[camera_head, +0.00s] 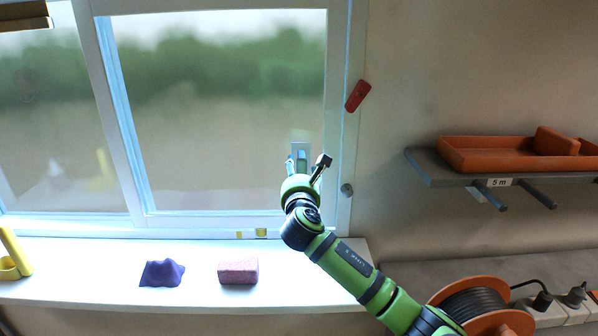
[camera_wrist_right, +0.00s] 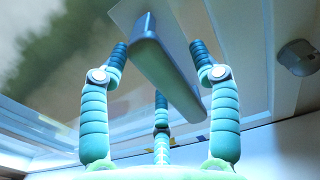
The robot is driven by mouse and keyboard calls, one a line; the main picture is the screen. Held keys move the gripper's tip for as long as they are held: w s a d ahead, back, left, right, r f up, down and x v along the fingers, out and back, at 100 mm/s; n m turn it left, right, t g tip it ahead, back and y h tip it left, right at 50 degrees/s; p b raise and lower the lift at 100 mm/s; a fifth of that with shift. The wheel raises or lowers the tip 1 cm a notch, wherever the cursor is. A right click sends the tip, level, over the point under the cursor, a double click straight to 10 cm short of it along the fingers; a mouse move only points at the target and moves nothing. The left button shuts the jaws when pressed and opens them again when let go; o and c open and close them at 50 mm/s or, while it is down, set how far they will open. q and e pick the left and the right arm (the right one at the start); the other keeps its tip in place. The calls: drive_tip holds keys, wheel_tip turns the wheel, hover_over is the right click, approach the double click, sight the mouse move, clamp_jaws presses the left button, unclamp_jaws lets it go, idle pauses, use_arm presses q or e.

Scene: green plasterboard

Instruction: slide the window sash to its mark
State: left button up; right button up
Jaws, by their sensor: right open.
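The window sash (camera_head: 138,110) is a white-framed pane in the white window frame; its near-vertical left stile stands left of centre. A grey bar handle (camera_wrist_right: 165,65) sits on a pale plate (camera_head: 300,148) near the sash's right edge. My right gripper (camera_head: 306,163) is at this handle, fingers open. In the right wrist view its fingers (camera_wrist_right: 160,52) stand on either side of the handle, with gaps visible and a third finger below. Small yellow marks (camera_head: 261,232) show on the lower frame, below and left of the gripper. My left gripper is out of view.
A purple lump (camera_head: 162,273) and a pink sponge-like block (camera_head: 238,271) lie on the white sill (camera_head: 100,262). A red piece (camera_head: 357,96) and grey knob (camera_head: 347,189) sit on the right frame. A shelf with an orange tray (camera_head: 490,153) and a cable reel (camera_head: 472,303) stand right.

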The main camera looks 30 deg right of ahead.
sight(244, 166)
clamp_jaws()
drive_tip(key=w+a, duration=0.1)
drive_tip(key=a+p, duration=0.1)
drive_tip(key=a, duration=0.1)
drive_tip(key=w+a, duration=0.1)
drive_tip(key=shift+w+a+r, duration=0.1)
drive_tip(key=shift+w+a, duration=0.15)
drive_tip(key=shift+w, duration=0.1)
drive_tip(key=w+a, duration=0.1)
drive_tip(key=a, duration=0.1)
drive_tip(key=w+a, duration=0.3)
drive_tip(key=a, duration=0.2)
drive_tip(key=shift+w, duration=0.2)
drive_tip(key=shift+w+a, duration=0.15)
drive_tip(key=shift+a, duration=0.15)
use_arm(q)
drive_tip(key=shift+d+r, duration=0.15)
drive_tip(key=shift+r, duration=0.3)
